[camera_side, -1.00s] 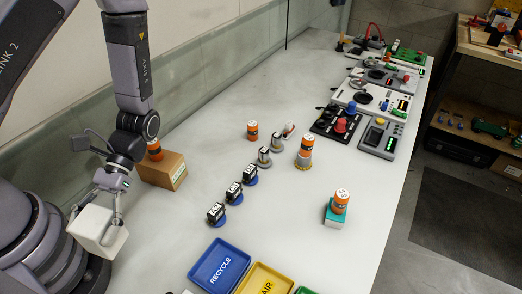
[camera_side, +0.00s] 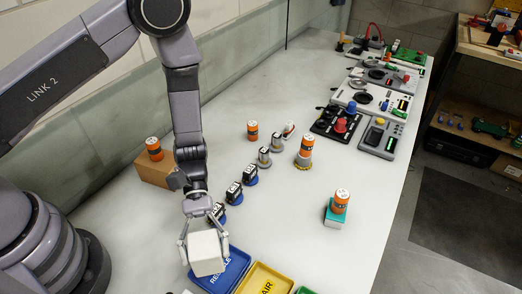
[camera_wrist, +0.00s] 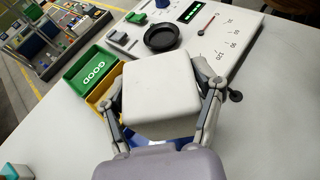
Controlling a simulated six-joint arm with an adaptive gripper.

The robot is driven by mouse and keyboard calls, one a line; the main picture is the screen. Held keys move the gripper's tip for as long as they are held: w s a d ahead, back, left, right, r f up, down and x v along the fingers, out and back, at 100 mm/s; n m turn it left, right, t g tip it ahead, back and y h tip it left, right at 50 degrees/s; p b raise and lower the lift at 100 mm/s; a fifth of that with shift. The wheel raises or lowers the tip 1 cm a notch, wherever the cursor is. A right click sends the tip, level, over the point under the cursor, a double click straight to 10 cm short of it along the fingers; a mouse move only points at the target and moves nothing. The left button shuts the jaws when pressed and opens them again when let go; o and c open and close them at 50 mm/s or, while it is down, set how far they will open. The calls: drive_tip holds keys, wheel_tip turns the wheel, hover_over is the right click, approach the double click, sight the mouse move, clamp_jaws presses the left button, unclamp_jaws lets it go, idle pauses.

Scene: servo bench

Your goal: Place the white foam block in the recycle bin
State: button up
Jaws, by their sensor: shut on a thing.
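The white foam block (camera_side: 206,254) is held between the fingers of my gripper (camera_side: 203,240), which is shut on it. In the side view the block hangs over the left part of the blue recycle bin (camera_side: 232,272) and hides part of its label. Its height above the bin is hard to judge. In the wrist view the block (camera_wrist: 160,95) fills the middle between both fingers of my gripper (camera_wrist: 165,105). Only a little blue of the bin shows below the block there.
A yellow bin (camera_side: 264,282) stands right of the blue one. A green bin labelled GOOD (camera_wrist: 91,72) lies beyond it. Small servos (camera_side: 234,193) stand in a row behind the bins. An orange cylinder on a teal block (camera_side: 336,216) stands to the right, with clear table around it.

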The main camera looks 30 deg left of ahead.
sight(220, 271)
drive_tip(key=shift+w+d+f, duration=0.35)
drive_tip(key=shift+d+f, duration=0.15)
drive_tip(key=shift+f, duration=0.2)
drive_tip(key=shift+w+d+f, duration=0.1)
drive_tip(key=shift+d+f, duration=0.05)
drive_tip(key=shift+f, duration=0.85)
drive_tip(key=shift+w+d+f, duration=0.1)
drive_tip(key=shift+f, duration=0.9)
drive_tip(key=o, duration=1.3)
drive_tip(key=shift+r, duration=0.1)
